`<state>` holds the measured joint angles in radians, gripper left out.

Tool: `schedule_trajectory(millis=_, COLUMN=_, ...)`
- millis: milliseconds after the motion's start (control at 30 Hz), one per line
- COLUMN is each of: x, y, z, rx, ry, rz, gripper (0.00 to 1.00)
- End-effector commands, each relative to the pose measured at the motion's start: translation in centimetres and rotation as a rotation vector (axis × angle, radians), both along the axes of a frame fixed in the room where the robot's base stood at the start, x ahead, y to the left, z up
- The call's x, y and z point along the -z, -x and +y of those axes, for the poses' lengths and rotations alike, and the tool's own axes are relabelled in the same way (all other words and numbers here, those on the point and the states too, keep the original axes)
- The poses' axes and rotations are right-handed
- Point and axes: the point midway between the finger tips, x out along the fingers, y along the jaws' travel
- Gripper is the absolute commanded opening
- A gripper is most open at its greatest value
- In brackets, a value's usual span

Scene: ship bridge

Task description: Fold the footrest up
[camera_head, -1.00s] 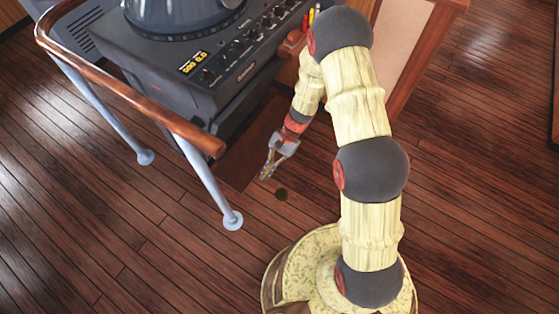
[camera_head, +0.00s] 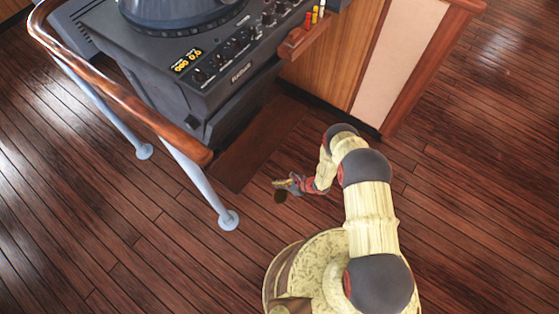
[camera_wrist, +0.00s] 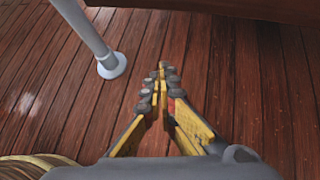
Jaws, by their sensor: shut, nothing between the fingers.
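The footrest (camera_head: 262,140) is a flat, dark brown wooden board at the foot of the grey console. It juts out low over the floor, and its board edge also crosses the top of the wrist view (camera_wrist: 240,8). My gripper (camera_head: 277,183) is low over the floor, just in front of the footrest's near edge and apart from it. In the wrist view my gripper (camera_wrist: 161,72) has its yellow and grey fingers together with nothing between them, pointing toward the board.
The grey console (camera_head: 215,70) stands behind the footrest. A wooden handrail (camera_head: 120,95) on grey posts runs at the left; one post foot (camera_wrist: 112,65) stands left of my fingers. A wood-panelled cabinet (camera_head: 335,65) is at the back right. Open plank floor lies right and front.

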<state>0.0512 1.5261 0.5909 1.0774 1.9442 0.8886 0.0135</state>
Motion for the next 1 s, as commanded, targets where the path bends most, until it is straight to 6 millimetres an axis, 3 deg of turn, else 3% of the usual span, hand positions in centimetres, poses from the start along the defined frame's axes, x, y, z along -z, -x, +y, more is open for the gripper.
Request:
schedule_trajectory(millis=33, x=-0.4, y=-2.7, z=-0.6, rx=0.053, ry=0.003, rz=-0.028, gripper=0.0)
schedule_trajectory(millis=100, x=-0.6, y=-5.2, z=-1.3, rx=0.12, ry=0.007, rz=-0.052, gripper=0.0)
schedule_trajectory(millis=200, x=-0.9, y=-7.5, z=-2.2, rx=0.191, ry=0.007, rz=-0.067, gripper=0.0)
schedule_trajectory(millis=467, x=0.2, y=-8.8, z=-1.8, rx=0.231, ry=0.009, rz=-0.064, gripper=0.0)
schedule_trajectory(millis=1000, x=5.8, y=-13.0, z=3.8, rx=0.228, ry=0.008, rz=-0.066, gripper=0.0)
